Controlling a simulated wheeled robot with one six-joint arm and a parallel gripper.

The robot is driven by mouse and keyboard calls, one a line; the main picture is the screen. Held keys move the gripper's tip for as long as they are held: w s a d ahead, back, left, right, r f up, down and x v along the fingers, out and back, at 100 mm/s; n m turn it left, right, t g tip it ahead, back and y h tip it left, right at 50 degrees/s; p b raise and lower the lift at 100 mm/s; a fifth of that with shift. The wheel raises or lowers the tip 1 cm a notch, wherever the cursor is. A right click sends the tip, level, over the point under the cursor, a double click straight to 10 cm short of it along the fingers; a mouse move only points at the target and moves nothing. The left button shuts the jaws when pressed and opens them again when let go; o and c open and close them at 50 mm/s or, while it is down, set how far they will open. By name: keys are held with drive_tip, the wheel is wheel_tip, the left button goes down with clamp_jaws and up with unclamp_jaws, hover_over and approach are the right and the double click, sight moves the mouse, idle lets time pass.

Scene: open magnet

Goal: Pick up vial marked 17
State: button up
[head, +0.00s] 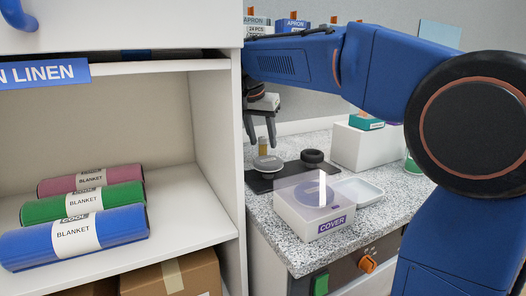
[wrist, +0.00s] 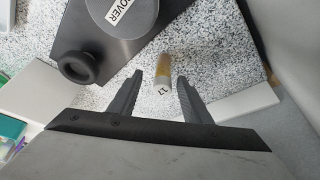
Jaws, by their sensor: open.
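The vial (wrist: 164,72) has an amber body and a pale end marked 17. In the wrist view it shows between the two fingers of my gripper (wrist: 160,80), with a gap on each side. My gripper is open. In the head view my gripper (head: 260,142) points down over the back of the counter. The amber vial (head: 263,148) shows just at its fingertips, and its lower part is hidden behind the grey round piece. Whether the fingers reach down beside the vial is hard to tell.
A grey round piece (head: 267,164) and a black ring (head: 312,156) are on a dark plate (head: 262,183). A white box (head: 290,217) labelled COVER and a white dish (head: 361,192) stand in front. A shelf unit (head: 238,170) borders the counter on the left. A white block (head: 360,148) stands right.

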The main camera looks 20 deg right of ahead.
sight(263, 150)
drive_tip(key=x, duration=0.5)
drive_tip(key=shift+a+f, duration=0.1)
drive_tip(key=shift+a, duration=0.25)
clamp_jaws()
